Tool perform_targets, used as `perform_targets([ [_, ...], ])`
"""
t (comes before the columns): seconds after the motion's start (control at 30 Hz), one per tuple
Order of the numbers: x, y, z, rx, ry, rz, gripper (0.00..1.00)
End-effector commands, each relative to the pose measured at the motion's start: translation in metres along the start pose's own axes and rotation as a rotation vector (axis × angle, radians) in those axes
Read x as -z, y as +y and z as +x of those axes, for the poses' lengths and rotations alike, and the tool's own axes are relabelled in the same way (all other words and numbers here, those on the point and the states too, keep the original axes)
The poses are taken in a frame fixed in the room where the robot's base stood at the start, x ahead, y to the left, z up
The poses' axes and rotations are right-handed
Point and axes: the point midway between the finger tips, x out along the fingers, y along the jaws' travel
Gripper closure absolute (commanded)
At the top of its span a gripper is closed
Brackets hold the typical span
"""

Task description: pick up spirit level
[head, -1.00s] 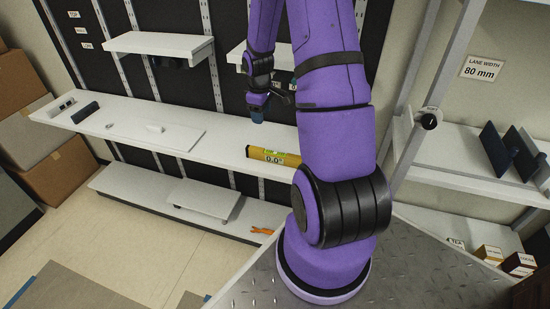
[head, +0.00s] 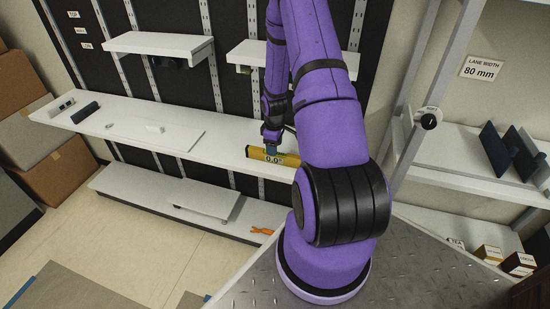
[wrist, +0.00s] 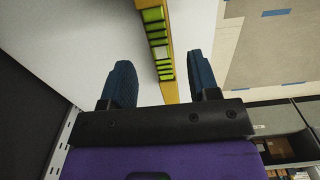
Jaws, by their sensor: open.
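The yellow spirit level (head: 260,154) lies on the long white middle shelf, its display reading 0.0. Its right part is hidden behind my purple arm in the head view. In the wrist view the level (wrist: 171,90) runs upright between and just beyond my fingertips, with green vials and a pale display along it. My gripper (head: 271,148) is down at the level in the head view. In the wrist view my gripper (wrist: 164,80) is open, with one blue finger to each side of the level. Whether a finger touches it I cannot tell.
Short shelves (head: 165,45) hang above. A lower shelf (head: 130,190) runs beneath. A side rack (head: 480,178) stands at right.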

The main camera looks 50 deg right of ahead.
Motion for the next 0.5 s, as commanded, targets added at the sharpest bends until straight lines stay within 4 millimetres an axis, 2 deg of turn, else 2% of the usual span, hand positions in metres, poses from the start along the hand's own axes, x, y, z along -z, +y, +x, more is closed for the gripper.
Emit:
perform_targets([
  [0.33, -0.003, -0.002, 0.039, 0.002, -0.001, 0.0, 0.45],
  [0.5, -0.004, -0.002, 0.052, 0.002, -0.001, 0.001, 0.45],
])
